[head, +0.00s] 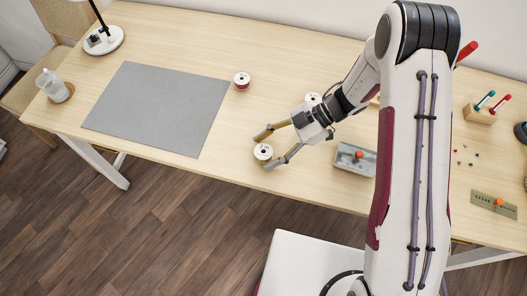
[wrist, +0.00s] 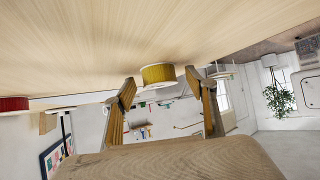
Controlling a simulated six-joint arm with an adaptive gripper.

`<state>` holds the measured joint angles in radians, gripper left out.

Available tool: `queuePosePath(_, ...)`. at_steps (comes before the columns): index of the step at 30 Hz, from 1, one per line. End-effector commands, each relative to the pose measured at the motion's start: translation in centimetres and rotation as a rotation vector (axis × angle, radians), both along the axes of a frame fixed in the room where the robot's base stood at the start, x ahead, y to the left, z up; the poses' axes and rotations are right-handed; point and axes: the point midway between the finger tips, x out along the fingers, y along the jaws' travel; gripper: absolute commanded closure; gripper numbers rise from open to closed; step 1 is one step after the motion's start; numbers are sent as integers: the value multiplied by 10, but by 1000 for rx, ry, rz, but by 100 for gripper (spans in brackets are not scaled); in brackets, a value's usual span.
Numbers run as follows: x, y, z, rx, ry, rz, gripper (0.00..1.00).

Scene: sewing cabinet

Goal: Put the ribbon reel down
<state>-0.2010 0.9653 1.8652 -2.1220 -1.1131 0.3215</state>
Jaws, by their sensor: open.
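A ribbon reel (head: 263,152) with white flanges stands upright on the table, close to its front edge. In the wrist view, which looks upside down, the same reel shows a yellow ribbon band (wrist: 158,74) and appears to rest on the tabletop. My gripper (head: 265,151) is open, with one finger on either side of the reel. In the wrist view the two fingertips (wrist: 159,84) are spread wider than the reel, with a visible gap on each side. Light contact cannot be told.
A red-banded reel (head: 242,82) stands further back, and another white reel (head: 313,99) is behind my wrist. A grey mat (head: 157,105) lies to the left. A grey tray (head: 354,158) stands right of my gripper. Bare wood lies between mat and gripper.

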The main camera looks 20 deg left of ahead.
Motion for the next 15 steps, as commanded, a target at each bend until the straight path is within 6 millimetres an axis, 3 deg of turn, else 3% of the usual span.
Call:
queuePosePath(11,0,0,0,0,0,0,44)
queuePosePath(15,0,0,0,0,0,0,77)
